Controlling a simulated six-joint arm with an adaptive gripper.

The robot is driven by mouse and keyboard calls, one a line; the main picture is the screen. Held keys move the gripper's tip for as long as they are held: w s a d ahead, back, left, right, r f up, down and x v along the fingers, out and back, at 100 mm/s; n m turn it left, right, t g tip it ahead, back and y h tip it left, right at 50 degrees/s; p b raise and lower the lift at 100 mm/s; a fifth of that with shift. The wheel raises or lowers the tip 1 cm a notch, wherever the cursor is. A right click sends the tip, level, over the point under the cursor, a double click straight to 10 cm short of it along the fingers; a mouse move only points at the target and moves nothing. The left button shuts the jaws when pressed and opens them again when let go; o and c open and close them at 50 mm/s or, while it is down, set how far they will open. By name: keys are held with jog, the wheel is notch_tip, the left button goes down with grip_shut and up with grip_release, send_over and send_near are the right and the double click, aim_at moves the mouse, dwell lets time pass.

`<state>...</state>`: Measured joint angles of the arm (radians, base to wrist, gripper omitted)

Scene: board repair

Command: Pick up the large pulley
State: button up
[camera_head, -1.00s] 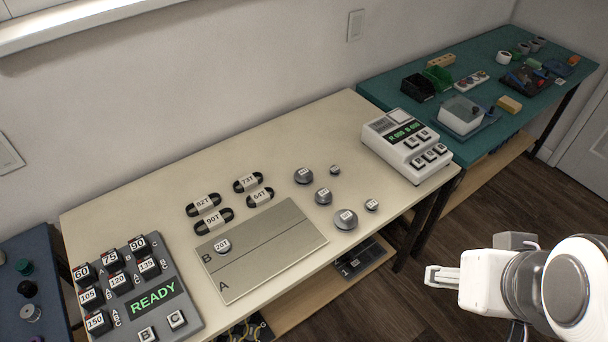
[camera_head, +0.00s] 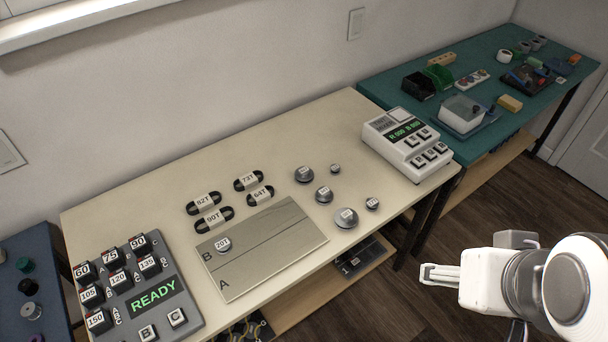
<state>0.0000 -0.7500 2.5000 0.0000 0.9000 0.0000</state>
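Several grey round pulleys with white labels lie on the cream table. The largest-looking pulley (camera_head: 346,218) is near the front edge, right of the metal plate. Others are a mid-size pulley (camera_head: 323,194), another mid-size pulley (camera_head: 304,174), a small pulley (camera_head: 335,169) and a small pulley (camera_head: 372,203). One more pulley, marked 20T (camera_head: 223,244), sits on the plate (camera_head: 280,255) in area B. My gripper (camera_head: 424,274) is at the lower right, in front of the table and apart from the pulleys. Its fingers appear close together with nothing visible between them.
Several labelled belts (camera_head: 214,221) lie behind the plate. A button panel reading READY (camera_head: 178,312) stands at the left, and a white display box (camera_head: 410,145) at the table's right end. A teal table (camera_head: 390,86) with bins is beyond. Floor lies below my gripper.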

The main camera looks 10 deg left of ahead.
aim_at(305, 168)
jog(key=shift+a, duration=0.1)
jog(key=w+a+f+n+g, duration=0.1)
jog(key=w+a+f, duration=0.7)
jog(key=w, duration=0.4)
jog(key=w+a+f+n+g, duration=0.1)
jog(key=w+a+f+n, duration=0.1)
jog(key=w+a+f, duration=0.6)
jog(key=w+a+f+n+g, duration=0.1)
jog(key=w+a+f, duration=0.8)
jog(key=w, duration=0.8)
notch_tip(305, 168, down, 3)
jog(key=shift+n+g+y, duration=0.3)
jog(key=shift+y, duration=0.1)
jog(key=w, duration=0.1)
jog(key=w+a, duration=0.1)
jog(key=w, duration=0.1)
jog(key=shift+w+a+f+t, duration=0.2)
jog(key=shift+a+t, duration=0.05)
jog(key=shift+t, duration=0.15)
jog(key=shift+t+y, duration=0.5)
jog(key=shift+t, duration=0.2)
jog(key=w+r, duration=0.1)
jog(key=w+a+r, duration=0.1)
jog(key=w, duration=0.1)
jog(key=w+a+r, duration=0.1)
jog(key=shift+w, duration=0.2)
jog(key=shift+f, duration=0.1)
jog(key=shift+x, duration=1.2)
